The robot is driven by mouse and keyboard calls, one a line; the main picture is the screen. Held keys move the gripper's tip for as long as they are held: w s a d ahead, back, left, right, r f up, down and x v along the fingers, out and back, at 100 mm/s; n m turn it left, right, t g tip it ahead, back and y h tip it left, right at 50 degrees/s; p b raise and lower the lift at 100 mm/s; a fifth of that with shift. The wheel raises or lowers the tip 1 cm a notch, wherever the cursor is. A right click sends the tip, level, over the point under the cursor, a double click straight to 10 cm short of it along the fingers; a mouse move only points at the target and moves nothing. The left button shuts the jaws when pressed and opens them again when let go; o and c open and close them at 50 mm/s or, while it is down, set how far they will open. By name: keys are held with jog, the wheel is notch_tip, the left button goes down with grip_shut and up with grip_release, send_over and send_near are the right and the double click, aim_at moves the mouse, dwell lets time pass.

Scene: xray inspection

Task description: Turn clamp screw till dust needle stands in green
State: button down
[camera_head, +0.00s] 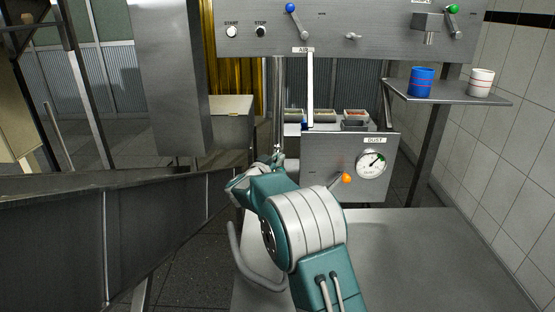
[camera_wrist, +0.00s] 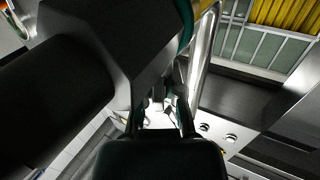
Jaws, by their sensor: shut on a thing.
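The dust gauge (camera_head: 371,163) is a round white dial on a grey panel labelled DUST. Its dark needle points up and right, close to a small green patch; whether it lies inside the green is too small to tell. My gripper (camera_head: 277,157) is at the lower part of an upright metal pipe (camera_head: 277,105), left of the panel. In the wrist view my gripper (camera_wrist: 165,98) has its fingers close together around a small part beside the shiny pipe (camera_wrist: 203,65). I take this part for the clamp screw; it is mostly hidden by the fingers.
An orange-knobbed lever (camera_head: 346,178) sticks out of the dust panel, right of my arm. A shelf (camera_head: 450,98) at right holds a blue cup (camera_head: 421,81) and a white cup (camera_head: 481,82). A dark metal chute (camera_head: 60,235) stands at left. The front table (camera_head: 420,255) is bare.

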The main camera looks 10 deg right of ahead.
jog(key=shift+a+r+m+g+h, duration=0.1)
jog(key=shift+m+g+h, duration=0.3)
jog(key=c, duration=0.8)
grip_release()
jog(key=shift+o, duration=0.2)
jog(key=shift+a, duration=0.1)
jog(key=v, duration=1.2)
